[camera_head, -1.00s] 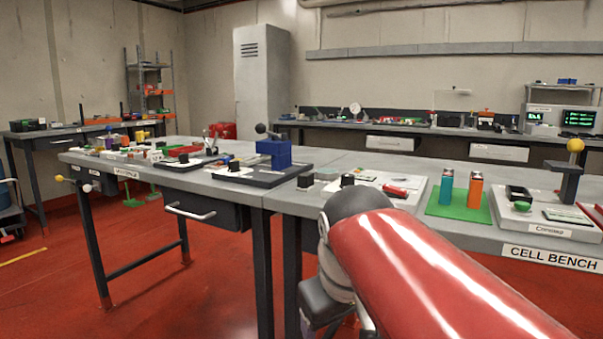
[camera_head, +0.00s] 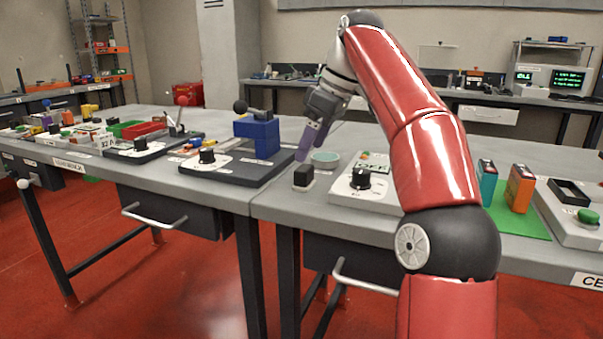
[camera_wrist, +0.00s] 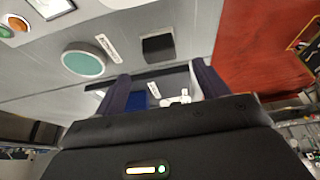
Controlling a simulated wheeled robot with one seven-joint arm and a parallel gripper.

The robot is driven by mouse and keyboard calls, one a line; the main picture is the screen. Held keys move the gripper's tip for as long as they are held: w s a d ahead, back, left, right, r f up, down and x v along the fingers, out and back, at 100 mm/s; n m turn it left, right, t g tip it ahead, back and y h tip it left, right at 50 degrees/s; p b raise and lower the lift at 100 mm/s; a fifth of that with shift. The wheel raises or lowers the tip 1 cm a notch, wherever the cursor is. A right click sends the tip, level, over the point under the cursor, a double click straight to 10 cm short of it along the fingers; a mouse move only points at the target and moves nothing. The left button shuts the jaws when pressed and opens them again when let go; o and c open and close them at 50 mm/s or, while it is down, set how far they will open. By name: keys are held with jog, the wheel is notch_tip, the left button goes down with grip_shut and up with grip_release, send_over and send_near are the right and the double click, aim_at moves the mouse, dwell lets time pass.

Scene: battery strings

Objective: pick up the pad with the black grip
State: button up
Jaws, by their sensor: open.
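The pad with the black grip (camera_head: 303,178) sits on the bench near its front edge, a black block on a small pale base. In the wrist view the black grip (camera_wrist: 158,47) shows as a dark square ahead of the fingers. My gripper (camera_head: 304,154) is just above and beside the pad in the head view, its purple-grey fingers pointing down, apart from it. In the wrist view my gripper (camera_wrist: 163,85) is open, with nothing held between its fingers.
A round teal dish (camera_head: 325,158) stands close to the right of the pad. A white panel with a black knob (camera_head: 360,179) is farther right. A dark base with a blue block (camera_head: 258,138) is to the left. The bench's front edge is close.

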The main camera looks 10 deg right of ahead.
aim_at(305, 168)
jog(key=shift+s+d+b+x, duration=0.15)
jog(key=shift+b+x, duration=0.25)
jog(key=shift+x, duration=1.25)
jog(key=shift+s+d+b+x, duration=0.15)
jog(key=shift+b+x, duration=0.25)
jog(key=shift+x, duration=1.25)
jog(key=shift+f, duration=0.15)
jog(key=c, duration=1.1)
